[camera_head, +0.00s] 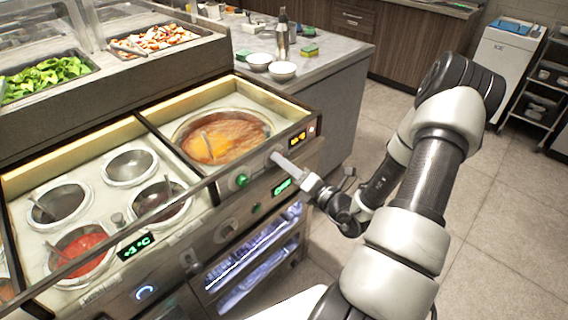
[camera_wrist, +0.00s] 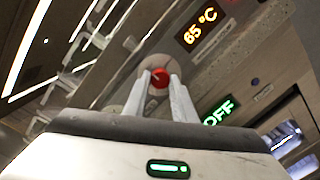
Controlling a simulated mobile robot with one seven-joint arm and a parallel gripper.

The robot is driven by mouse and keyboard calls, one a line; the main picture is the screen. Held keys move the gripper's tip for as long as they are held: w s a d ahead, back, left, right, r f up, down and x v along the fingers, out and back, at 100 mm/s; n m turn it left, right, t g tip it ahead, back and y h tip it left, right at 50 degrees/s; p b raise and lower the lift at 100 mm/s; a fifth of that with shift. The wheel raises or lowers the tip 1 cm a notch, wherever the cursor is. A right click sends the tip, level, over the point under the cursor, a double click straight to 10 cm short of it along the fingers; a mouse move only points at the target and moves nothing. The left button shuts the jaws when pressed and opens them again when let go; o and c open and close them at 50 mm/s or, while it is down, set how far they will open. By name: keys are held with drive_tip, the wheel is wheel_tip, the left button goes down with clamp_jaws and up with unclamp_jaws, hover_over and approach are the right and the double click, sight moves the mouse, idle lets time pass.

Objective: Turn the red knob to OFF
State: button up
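The red knob (camera_wrist: 159,79) sits on a round grey base on the steel front panel (camera_wrist: 255,62). In the wrist view, the fingers of my gripper (camera_wrist: 160,72) stand on either side of it, with no clear gap at its sides, so the gripper looks shut on it. In the head view, my gripper (camera_head: 281,162) reaches the panel below the soup well (camera_head: 226,137) and hides the red knob. A green OFF readout (camera_wrist: 220,112) is lit beside the knob and also shows in the head view (camera_head: 283,187). The knob's pointer is too small to read.
An orange 65 °C display (camera_wrist: 200,25) is above the knob in the wrist view. A green knob (camera_head: 241,181) is left of my gripper. Several sauce wells, one with red sauce (camera_head: 84,253), are farther left. The floor (camera_head: 500,220) at right is clear.

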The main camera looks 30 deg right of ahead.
drive_tip(key=shift+c, duration=0.5)
drive_tip(key=shift+n, duration=0.4)
drive_tip(key=shift+d+f+n+y+b, duration=0.1)
drive_tip(key=shift+n+y+b, duration=0.35)
drive_tip(key=shift+n, duration=2.2)
drive_tip(key=shift+a+f+n+y+b, duration=0.1)
drive_tip(key=shift+n+b, duration=0.6)
drive_tip(key=shift+n, duration=2)
drive_tip(key=shift+d+f+n+y+b, duration=0.1)
drive_tip(key=shift+n+y+b, duration=0.35)
drive_tip(key=shift+n, duration=2.2)
drive_tip(key=shift+r, duration=0.1)
drive_tip(key=o, duration=1)
drive_tip(key=shift+o, duration=0.2)
